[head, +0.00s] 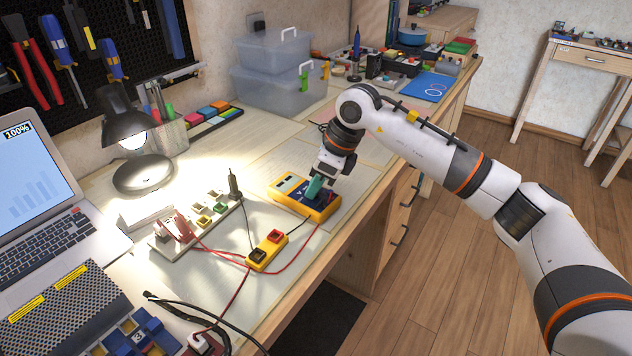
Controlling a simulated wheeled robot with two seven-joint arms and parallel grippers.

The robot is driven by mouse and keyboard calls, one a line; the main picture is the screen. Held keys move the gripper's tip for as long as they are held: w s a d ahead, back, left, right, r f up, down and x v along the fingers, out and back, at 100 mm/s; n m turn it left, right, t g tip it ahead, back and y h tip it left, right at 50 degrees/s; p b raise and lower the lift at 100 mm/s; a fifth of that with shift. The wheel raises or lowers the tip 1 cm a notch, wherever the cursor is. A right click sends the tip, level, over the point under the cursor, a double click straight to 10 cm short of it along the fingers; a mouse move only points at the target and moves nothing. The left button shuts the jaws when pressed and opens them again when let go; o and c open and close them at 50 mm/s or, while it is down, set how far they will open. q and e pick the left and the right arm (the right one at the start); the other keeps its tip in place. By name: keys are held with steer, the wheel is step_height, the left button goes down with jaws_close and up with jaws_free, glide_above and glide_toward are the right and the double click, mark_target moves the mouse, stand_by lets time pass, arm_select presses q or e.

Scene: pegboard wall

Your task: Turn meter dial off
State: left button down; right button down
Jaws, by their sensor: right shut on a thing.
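The yellow meter (320,212) lies on the workbench near its front edge, with a dark blue face and a pale display at its upper left. My right gripper (316,186) reaches down over the meter's face from the upper right. It is shut on a teal piece at the face, which seems to be the dial. The gripper covers most of the dial, so its pointer and setting cannot be read. My left gripper is not in view.
A yellow box with red and black sockets (267,250) lies in front of the meter, with red and black leads around it. A lamp (130,138), a laptop (42,195) and clear bins (279,75) stand left and behind. Floor is free at right.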

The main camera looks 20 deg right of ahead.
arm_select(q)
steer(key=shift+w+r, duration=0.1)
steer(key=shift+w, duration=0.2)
arm_select(e)
steer(key=c, duration=1.2)
jaws_free()
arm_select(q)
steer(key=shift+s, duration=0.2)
arm_select(e)
steer(key=shift+r, duration=0.25)
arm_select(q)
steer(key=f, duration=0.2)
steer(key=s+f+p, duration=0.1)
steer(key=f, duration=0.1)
arm_select(e)
steer(key=v, duration=1.1)
steer(key=shift+d+r, duration=0.15)
steer(key=shift+r, duration=0.05)
